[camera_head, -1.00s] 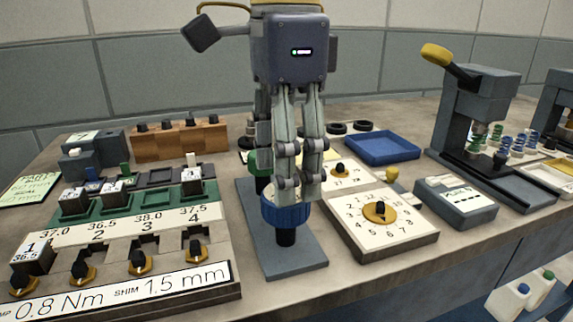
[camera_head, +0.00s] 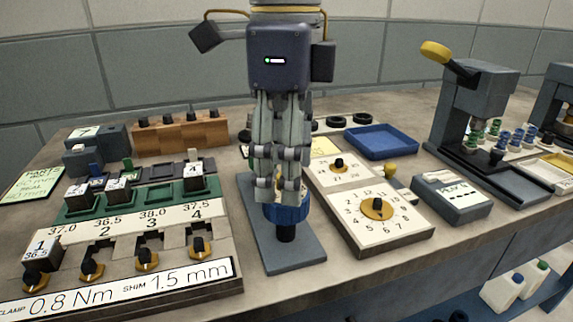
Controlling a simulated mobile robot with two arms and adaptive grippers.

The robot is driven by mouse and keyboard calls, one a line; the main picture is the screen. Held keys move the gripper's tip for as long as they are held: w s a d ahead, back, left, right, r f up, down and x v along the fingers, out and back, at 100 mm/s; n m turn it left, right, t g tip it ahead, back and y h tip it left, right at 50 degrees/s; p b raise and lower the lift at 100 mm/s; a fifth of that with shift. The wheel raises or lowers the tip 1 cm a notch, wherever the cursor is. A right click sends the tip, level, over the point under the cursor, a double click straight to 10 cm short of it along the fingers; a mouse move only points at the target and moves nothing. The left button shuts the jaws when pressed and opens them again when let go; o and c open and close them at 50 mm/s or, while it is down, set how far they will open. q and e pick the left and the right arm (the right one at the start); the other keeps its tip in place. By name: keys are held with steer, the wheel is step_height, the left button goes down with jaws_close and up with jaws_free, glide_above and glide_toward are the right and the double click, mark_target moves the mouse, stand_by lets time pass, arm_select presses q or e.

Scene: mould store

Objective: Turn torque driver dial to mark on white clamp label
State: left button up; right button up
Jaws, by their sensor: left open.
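The torque driver stands upright on a grey base plate (camera_head: 290,253), with a blue ring (camera_head: 293,213) low on its body. My left gripper (camera_head: 279,196) comes down over it from above, with its fingers open in front of and around the blue ring; contact cannot be told. The fingers hide the driver's upper part and any scale marks. The white clamp label (camera_head: 50,307) on the front of the fixture board reads "0.8 Nm". The shim label (camera_head: 185,276) beside it reads "1.5 mm". My right gripper is not in view.
A white dial box (camera_head: 390,236) with a yellow knob stands just right of the driver. The numbered fixture board (camera_head: 135,217) lies to the left. A blue tray (camera_head: 381,143) and a lever press (camera_head: 480,100) stand further right.

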arm_select(q)
steer(key=shift+r+m+p, duration=0.1)
steer(key=shift+m+p, duration=0.25)
steer(key=shift+m, duration=0.35)
steer(key=shift+m+p, duration=0.4)
steer(key=shift+m, duration=0.3)
steer(key=m+p, duration=0.1)
steer(key=m, duration=0.2)
steer(key=shift+m+p, duration=0.35)
steer(key=shift+m, duration=0.85)
jaws_close()
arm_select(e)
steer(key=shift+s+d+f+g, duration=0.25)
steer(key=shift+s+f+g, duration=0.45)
